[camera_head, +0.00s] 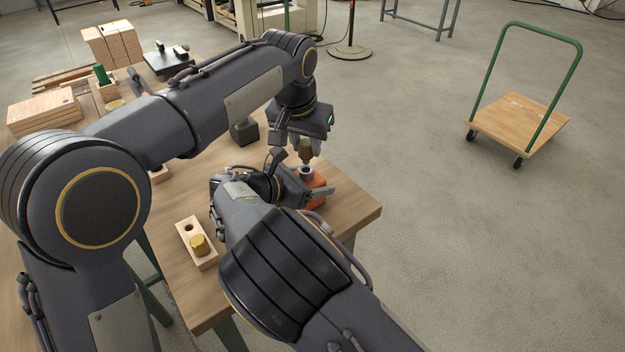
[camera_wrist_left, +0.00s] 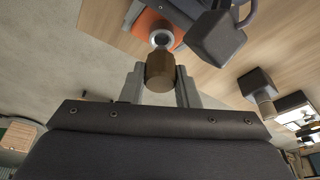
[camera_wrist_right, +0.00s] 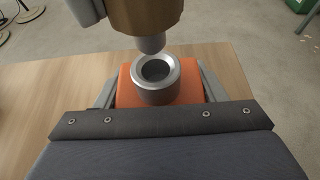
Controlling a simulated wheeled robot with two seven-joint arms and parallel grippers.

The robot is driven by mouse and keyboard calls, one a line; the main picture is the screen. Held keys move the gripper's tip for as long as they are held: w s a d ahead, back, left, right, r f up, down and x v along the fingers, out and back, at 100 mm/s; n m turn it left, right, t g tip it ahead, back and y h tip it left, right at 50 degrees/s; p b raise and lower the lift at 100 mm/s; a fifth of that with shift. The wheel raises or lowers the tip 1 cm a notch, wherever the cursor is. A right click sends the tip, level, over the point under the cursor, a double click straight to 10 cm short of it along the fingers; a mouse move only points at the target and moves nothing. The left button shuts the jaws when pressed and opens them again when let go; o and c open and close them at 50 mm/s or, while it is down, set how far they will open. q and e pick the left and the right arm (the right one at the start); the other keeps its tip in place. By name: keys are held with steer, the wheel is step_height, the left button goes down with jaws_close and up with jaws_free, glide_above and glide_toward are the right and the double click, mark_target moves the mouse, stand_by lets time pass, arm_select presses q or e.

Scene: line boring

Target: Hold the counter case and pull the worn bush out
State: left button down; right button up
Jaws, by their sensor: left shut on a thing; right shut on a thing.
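The counter case is an orange block (camera_head: 318,180) with a grey steel ring (camera_wrist_right: 165,95) on top, near the table's right corner. My right gripper (camera_wrist_right: 157,92) is shut on it, with a finger on each side. My left gripper (camera_wrist_left: 160,82) is shut on a dull brown cylinder (camera_wrist_right: 150,14) with a narrower grey lower end, which looks like the worn bush. It hangs upright above the ring, with its tip a little clear of the rim in the right wrist view. The ring's bore looks open and dark. My right arm hides part of the case in the head view.
A wooden block (camera_head: 207,261) with a brass-coloured plug (camera_head: 201,245) and an open hole stands left of my right arm. A dark block (camera_head: 243,131) stands farther back. Boards (camera_head: 45,110) lie at the far left. A cart (camera_head: 518,120) stands on clear floor.

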arm_select(q)
steer(key=shift+r, duration=2.85)
arm_select(e)
steer(key=o, duration=1.4)
